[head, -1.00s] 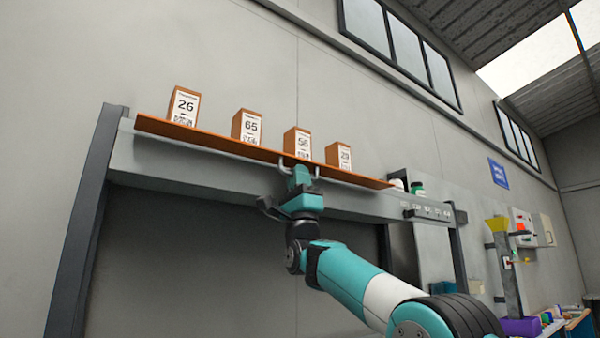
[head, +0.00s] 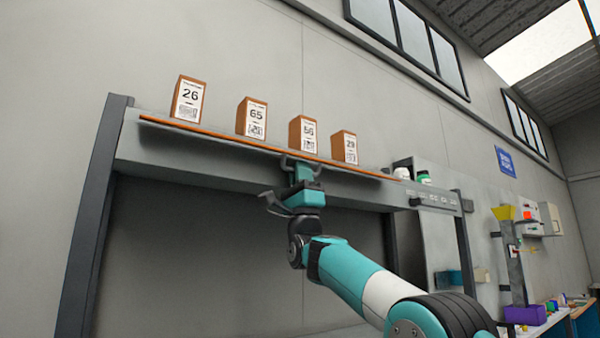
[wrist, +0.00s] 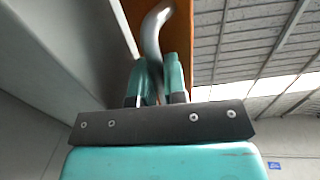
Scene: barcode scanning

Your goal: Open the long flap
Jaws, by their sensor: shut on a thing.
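The long orange flap (head: 215,135) runs along the top of the grey frame in the head view, seen nearly edge-on as a thin strip. Its grey metal handle (head: 284,160) is near the middle. My gripper (head: 302,172) is at the handle from below. In the wrist view my gripper's teal fingers (wrist: 160,78) are shut on the curved handle (wrist: 152,38), and part of the orange flap (wrist: 132,14) shows behind it. The lower end of the handle is hidden between the fingers.
Several numbered orange boxes, such as box 26 (head: 188,99) and box 56 (head: 303,134), stand upright in a row above the flap. A dark post (head: 92,215) is at the left. The space below the grey beam (head: 165,160) looks open.

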